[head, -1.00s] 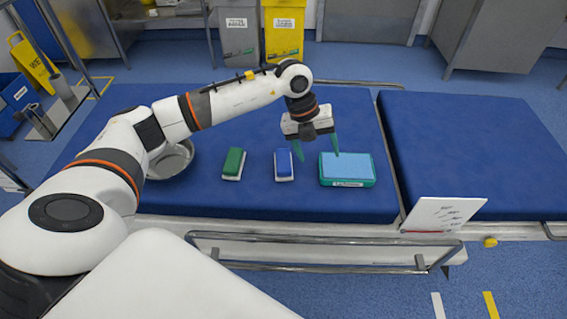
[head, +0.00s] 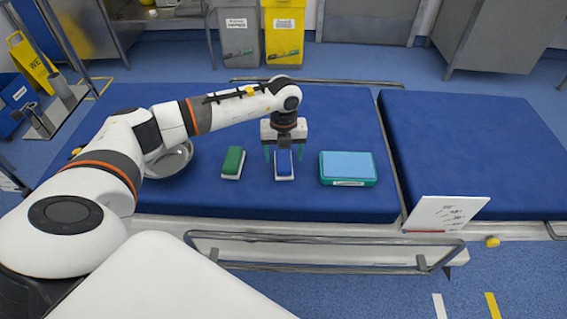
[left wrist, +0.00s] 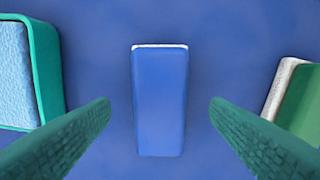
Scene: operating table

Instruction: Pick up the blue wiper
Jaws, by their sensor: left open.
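The blue wiper (head: 284,165) lies on the blue operating table (head: 300,206), between a green wiper and a teal-rimmed box. It has a blue top and a white base. My left gripper (head: 284,156) is over the wiper's far end, open, with one finger on each side of it. In the left wrist view the blue wiper (left wrist: 160,102) lies lengthwise, centred between the two green fingers (left wrist: 160,108), with a gap on both sides. The fingers do not touch it. My right gripper does not show.
The green wiper (head: 233,161) lies just left of the blue one. The teal box with a light blue top (head: 347,168) is to the right. A metal bowl (head: 170,162) stands farther left, partly behind my arm. The table's near strip is clear.

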